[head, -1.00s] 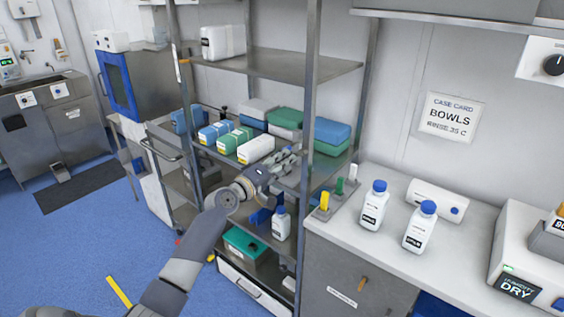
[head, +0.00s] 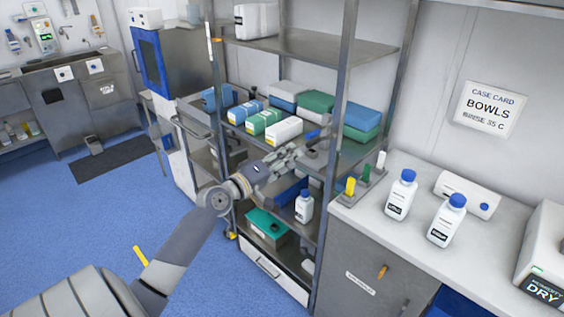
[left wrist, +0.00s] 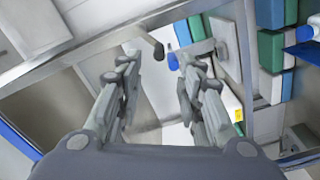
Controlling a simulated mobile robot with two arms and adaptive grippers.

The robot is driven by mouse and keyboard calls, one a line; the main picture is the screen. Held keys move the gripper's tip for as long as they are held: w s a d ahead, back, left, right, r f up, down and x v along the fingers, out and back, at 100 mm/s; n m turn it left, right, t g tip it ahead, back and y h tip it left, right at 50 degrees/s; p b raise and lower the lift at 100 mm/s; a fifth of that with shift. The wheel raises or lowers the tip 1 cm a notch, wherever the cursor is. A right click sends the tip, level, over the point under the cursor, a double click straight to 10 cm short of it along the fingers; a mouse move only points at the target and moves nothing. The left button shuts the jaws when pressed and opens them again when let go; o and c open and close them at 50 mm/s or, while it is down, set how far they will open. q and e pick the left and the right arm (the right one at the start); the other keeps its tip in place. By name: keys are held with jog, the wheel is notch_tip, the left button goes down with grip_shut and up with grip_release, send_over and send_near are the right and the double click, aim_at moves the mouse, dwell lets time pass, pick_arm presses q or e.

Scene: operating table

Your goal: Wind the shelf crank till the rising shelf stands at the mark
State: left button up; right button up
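A steel shelf rack (head: 345,100) stands ahead, with wrapped blue, green and white packs on its middle shelf (head: 345,160). My left gripper (head: 297,152) is at the front edge of that shelf, below the white pack. A small dark knob or handle (head: 314,147) shows just beyond its fingertips. In the left wrist view the two fingers (left wrist: 168,52) are spread, with a dark knob (left wrist: 158,50) between their tips; I see no grip on it. I cannot tell for sure that this is the crank. A white and orange strip (head: 209,30) is on the left post. My right gripper is not in view.
A counter (head: 390,240) at the right holds two blue-capped bottles (head: 402,195) and a small stand of coloured pegs (head: 352,187). A bottle (head: 304,206) and a teal-topped box (head: 267,227) are on the lower shelves.

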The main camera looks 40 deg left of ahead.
aim_at(307, 146)
pick_arm(q)
jog(key=shift+s, duration=1)
jog(key=w+m, duration=0.3)
jog(key=m, duration=0.1)
jog(key=w+m, duration=0.3)
jog(key=m, duration=0.2)
jog(key=w+m, duration=0.3)
jog(key=m, duration=0.2)
jog(key=shift+w+d+r, duration=0.1)
jog(key=shift+w+d, duration=0.1)
jog(key=shift+w, duration=0.2)
jog(key=shift+w+d, duration=0.1)
jog(key=shift+w, duration=0.75)
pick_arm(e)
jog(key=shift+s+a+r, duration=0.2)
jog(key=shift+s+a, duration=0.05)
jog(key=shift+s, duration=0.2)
pick_arm(q)
grip_shut()
